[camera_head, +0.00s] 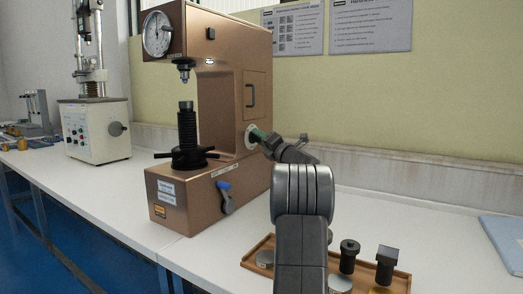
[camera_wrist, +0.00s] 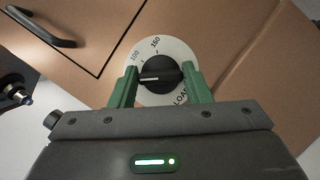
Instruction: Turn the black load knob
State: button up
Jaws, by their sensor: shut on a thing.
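The black load knob (camera_wrist: 160,75) sits on a round white dial plate (camera_wrist: 147,48) marked 100, 150 and LOAD. A white line on the knob points left in the wrist view. My gripper (camera_wrist: 160,84) has its two green fingers on either side of the knob, shut on it. In the head view my gripper (camera_head: 262,137) reaches the side of the copper-coloured hardness tester (camera_head: 240,105), and the knob is mostly hidden there behind the fingers.
A wooden tray (camera_head: 254,246) with black fittings (camera_head: 349,256) and metal discs lies on the bench below my arm. A second machine (camera_head: 95,130) stands far left. A blue folder (camera_head: 503,240) lies at right.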

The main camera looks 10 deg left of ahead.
jog(key=shift+f+n+y+b, duration=0.2)
jog(key=shift+n+y+b, duration=0.2)
jog(key=shift+n+b, duration=0.25)
jog(key=o, duration=1)
jog(key=shift+r, duration=0.1)
jog(key=p+v, duration=0.1)
jog(key=v, duration=1.1)
jog(key=shift+d+r, duration=0.1)
jog(key=shift+r, duration=0.05)
